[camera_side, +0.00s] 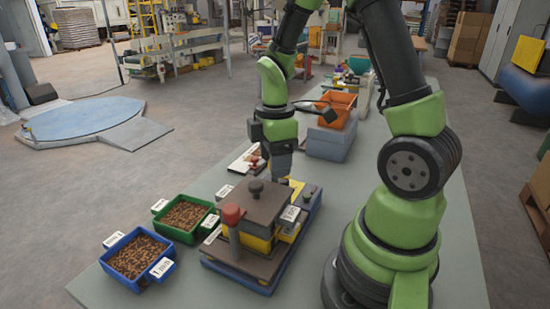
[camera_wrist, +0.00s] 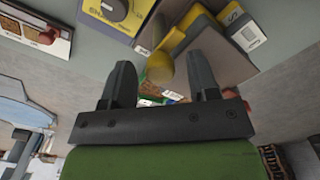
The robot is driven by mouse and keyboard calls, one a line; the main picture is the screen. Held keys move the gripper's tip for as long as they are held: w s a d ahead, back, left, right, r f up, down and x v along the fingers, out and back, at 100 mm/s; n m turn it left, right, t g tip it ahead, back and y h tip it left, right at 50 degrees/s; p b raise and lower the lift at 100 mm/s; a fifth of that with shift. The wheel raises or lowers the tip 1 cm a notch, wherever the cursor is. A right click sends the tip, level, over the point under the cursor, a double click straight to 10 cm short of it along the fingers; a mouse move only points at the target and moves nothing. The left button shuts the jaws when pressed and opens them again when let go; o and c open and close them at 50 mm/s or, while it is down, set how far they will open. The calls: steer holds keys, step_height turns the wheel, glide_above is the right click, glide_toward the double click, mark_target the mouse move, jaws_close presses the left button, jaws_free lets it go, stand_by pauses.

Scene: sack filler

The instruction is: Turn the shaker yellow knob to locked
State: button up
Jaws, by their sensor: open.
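In the wrist view a rounded yellow knob (camera_wrist: 160,67) shows between my fingers, in front of the machine's grey and yellow body. My gripper (camera_side: 281,178) points down at the machine's far side; the wrist view shows its two fingers (camera_wrist: 160,78) apart and empty. I cannot tell whether the knob lies within their reach. In the side view the yellow knob is hidden or too small to pick out.
A green bin (camera_side: 168,231) and a blue bin (camera_side: 111,260) of brown pellets stand left of the machine. Behind my gripper are a white panel with a red knob (camera_side: 254,162) and an orange bin (camera_side: 338,98) on a blue-grey box (camera_side: 331,143).

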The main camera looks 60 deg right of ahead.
steer(key=shift+f, duration=0.1)
steer(key=c, duration=0.9)
steer(key=shift+m, duration=0.4)
steer(key=m, duration=0.3)
steer(key=shift+m, duration=0.4)
steer(key=m, duration=0.4)
steer(key=shift+m, duration=0.3)
steer(key=m, duration=0.8)
steer(key=shift+m, duration=0.3)
